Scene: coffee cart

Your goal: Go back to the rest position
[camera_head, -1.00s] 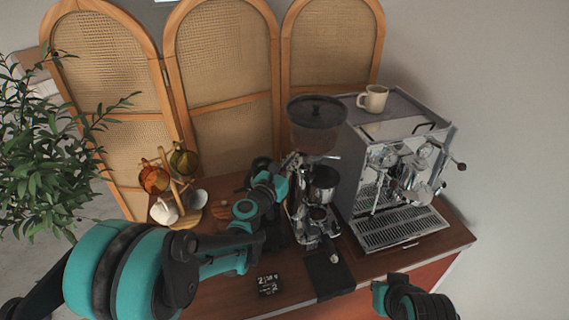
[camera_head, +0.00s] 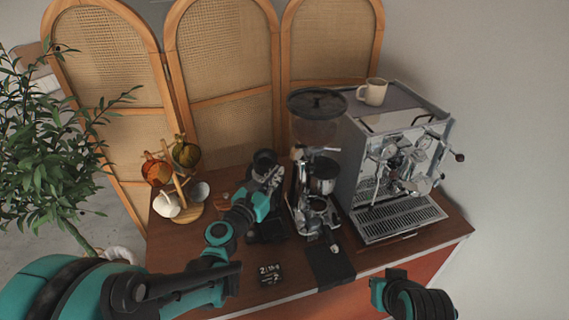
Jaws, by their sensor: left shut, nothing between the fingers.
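My left arm comes in from the lower left and reaches over the wooden cart top (camera_head: 225,285). My left gripper (camera_head: 268,172) is shut and empty, just left of the coffee grinder (camera_head: 318,150). Its fingers are small and dark here, and I cannot tell whether they touch anything. Part of my right arm shows at the lower right, in front of the cart's edge; my right gripper is not visible.
The espresso machine (camera_head: 395,170) stands right of the grinder, with a cream mug (camera_head: 373,92) on top. A mug tree (camera_head: 180,190) with several cups stands at the left. A plant (camera_head: 50,150) is far left.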

